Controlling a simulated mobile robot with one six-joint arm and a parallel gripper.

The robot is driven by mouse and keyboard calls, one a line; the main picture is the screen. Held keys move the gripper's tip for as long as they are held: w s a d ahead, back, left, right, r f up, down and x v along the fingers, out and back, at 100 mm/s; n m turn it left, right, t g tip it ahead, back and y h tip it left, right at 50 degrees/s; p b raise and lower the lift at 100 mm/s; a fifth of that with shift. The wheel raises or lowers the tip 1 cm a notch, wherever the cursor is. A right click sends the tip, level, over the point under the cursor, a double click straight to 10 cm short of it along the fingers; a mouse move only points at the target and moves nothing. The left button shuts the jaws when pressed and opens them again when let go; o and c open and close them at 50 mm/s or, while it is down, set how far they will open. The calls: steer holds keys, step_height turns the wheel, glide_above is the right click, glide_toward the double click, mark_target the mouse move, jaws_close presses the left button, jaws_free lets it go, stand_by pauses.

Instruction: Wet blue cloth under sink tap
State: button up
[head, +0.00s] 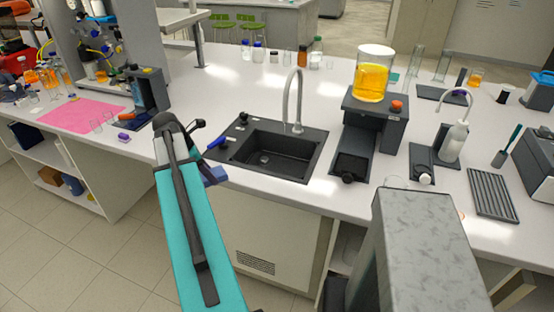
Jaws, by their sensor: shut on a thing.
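The dark sink (268,150) is set into the white bench near the middle of the head view, its basin open and showing no visible water. The grey curved tap (298,90) rises from its back edge, with its spout over the basin. My gripper (206,165) is at the end of my teal arm, just left of the sink, mostly hidden by the arm's dark wrist. It is shut on a muted blue piece, which looks like the blue cloth (215,175), outside the basin. Its fingers cannot be made out.
A bright blue object (217,142) lies by the sink's left rim, beside a dark knob (243,118). Right of the sink stands a dark rig (375,112) bearing a beaker of orange liquid (372,78). A pink mat (80,115) lies left.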

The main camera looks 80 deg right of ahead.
steer(key=shift+m, duration=0.3)
steer(key=s+d, duration=0.1)
steer(key=s, duration=0.3)
steer(key=s+d+r+p, duration=0.1)
steer(key=s, duration=0.3)
steer(key=s+d+r+p, duration=0.1)
steer(key=s+d, duration=0.1)
steer(key=s, duration=0.2)
steer(key=shift+d+r, duration=0.1)
steer(key=shift+r, duration=0.05)
steer(key=s+d+r+p, duration=0.1)
steer(key=s+p, duration=0.1)
steer(key=s, duration=0.9)
steer(key=shift+s+d+r, duration=0.15)
steer(key=shift+d+r, duration=0.2)
steer(key=shift+d, duration=0.05)
steer(key=shift+d+f, duration=0.1)
steer(key=shift+d, duration=0.1)
steer(key=w+d+f+b, duration=0.1)
steer(key=w+d, duration=0.1)
steer(key=d, duration=0.4)
steer(key=w+d+f+b, duration=0.1)
steer(key=w+d+b, duration=0.1)
steer(key=d, duration=0.5)
steer(key=shift+f, duration=0.3)
